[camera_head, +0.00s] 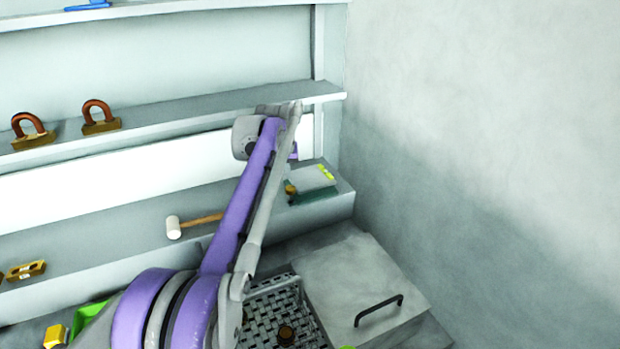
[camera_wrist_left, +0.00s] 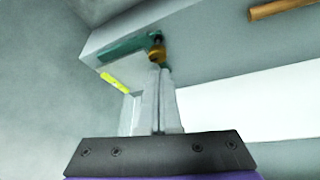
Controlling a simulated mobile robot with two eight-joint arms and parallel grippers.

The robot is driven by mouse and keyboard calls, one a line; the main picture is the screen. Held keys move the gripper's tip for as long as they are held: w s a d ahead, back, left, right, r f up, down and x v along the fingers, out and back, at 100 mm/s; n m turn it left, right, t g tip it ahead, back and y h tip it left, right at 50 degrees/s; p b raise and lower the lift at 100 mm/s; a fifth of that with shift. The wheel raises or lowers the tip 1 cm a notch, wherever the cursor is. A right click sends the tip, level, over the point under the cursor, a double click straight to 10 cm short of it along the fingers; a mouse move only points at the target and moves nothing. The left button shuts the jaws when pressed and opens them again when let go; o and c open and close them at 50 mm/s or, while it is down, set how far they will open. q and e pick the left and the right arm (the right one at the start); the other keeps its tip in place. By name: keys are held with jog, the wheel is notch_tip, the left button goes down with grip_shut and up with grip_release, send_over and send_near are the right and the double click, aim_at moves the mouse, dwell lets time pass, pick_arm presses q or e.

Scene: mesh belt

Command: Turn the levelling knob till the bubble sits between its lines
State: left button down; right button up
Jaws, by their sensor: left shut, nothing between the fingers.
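The levelling device stands on the low ledge at the right, a pale plate (camera_head: 308,178) over a dark green base (camera_head: 318,195). A yellow-green vial (camera_head: 325,172) lies along its right side; it also shows in the wrist view (camera_wrist_left: 115,82). The bubble and lines are too small to make out. The brass levelling knob (camera_head: 290,189) is at the plate's front left corner. In the wrist view, my left gripper (camera_wrist_left: 157,76) has its fingers together and empty, their tips close to the knob (camera_wrist_left: 157,54); contact cannot be told. My right gripper is not in view.
A mallet (camera_head: 175,228) lies left on the same ledge, with a brass block (camera_head: 26,270) farther left. Two padlocks (camera_head: 100,118) stand on the shelf above. A mesh belt (camera_head: 262,312) and a handled box (camera_head: 350,278) are below. A wall closes the right side.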

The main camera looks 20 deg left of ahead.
aim_at(290, 190)
pick_arm(q)
notch_tip(290, 190, down, 7)
jog(key=m+b, duration=0.2)
jog(key=b, duration=0.1)
jog(key=shift+r, duration=0.2)
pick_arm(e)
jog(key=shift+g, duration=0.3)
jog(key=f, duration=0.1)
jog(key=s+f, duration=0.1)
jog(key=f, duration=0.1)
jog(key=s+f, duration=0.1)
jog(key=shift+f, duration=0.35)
pick_arm(q)
jog(key=shift+w+a, duration=0.15)
jog(key=shift+w, duration=0.15)
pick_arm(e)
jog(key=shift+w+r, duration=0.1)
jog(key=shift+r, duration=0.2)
